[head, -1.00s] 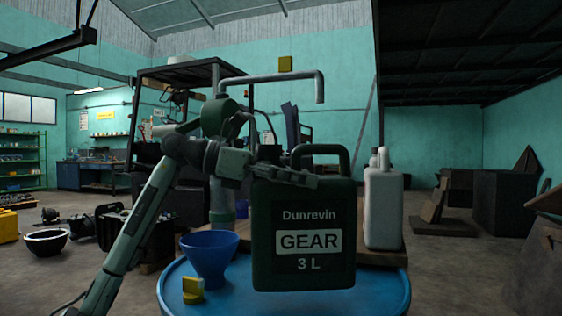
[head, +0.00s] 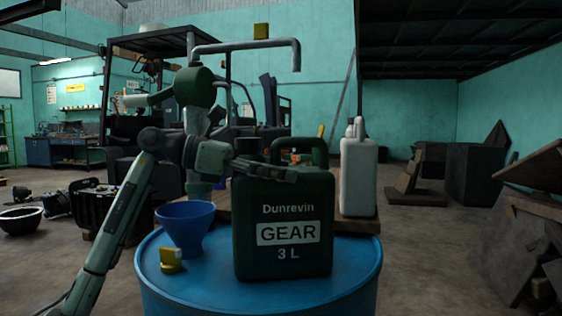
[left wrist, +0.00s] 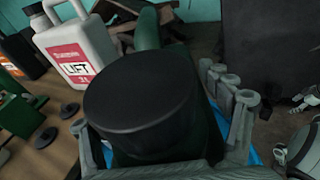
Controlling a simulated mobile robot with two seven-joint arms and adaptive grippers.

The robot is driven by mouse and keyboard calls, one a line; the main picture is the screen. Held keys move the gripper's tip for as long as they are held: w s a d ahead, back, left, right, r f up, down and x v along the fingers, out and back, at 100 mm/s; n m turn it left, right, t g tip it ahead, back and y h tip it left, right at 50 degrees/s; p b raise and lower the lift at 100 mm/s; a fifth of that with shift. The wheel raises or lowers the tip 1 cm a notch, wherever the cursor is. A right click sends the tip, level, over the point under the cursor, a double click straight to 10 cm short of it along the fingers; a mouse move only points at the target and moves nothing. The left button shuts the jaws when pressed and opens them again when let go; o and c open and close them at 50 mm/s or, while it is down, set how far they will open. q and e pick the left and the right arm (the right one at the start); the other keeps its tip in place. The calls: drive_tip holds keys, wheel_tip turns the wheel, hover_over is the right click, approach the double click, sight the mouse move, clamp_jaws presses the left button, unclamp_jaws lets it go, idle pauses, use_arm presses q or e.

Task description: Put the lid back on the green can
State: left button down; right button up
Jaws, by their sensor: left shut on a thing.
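The green can (head: 284,222), labelled Dunrevin GEAR 3 L, is upright over the top of the blue drum (head: 350,275). Whether its base touches the drum cannot be told. My left gripper (head: 268,172) is at the left of the can's top, shut on the can below a black round lid (head: 247,148). In the left wrist view the black lid (left wrist: 140,92) fills the middle, over the neck, with a finger on either side. Whether the fingers press the neck or the lid's edge is hidden. My right gripper is not in view.
A blue funnel (head: 184,228) and a small yellow object (head: 172,261) stand left of the can on the drum. A white jug (head: 357,178) stands on a wooden board (head: 365,225) behind it, labelled LIFT in the wrist view. A grey bent pipe (head: 245,47) rises behind.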

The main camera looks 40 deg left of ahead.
use_arm(q)
drive_tip(key=shift+r, duration=0.3)
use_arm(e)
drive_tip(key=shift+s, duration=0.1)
use_arm(q)
unclamp_jaws()
drive_tip(key=shift+f, duration=0.25)
drive_tip(key=shift+s, duration=0.1)
drive_tip(key=shift+s+a, duration=0.2)
drive_tip(key=b+v, duration=0.2)
drive_tip(key=v, duration=0.9)
drive_tip(key=shift+s+a+r, duration=0.1)
drive_tip(key=shift+s, duration=0.1)
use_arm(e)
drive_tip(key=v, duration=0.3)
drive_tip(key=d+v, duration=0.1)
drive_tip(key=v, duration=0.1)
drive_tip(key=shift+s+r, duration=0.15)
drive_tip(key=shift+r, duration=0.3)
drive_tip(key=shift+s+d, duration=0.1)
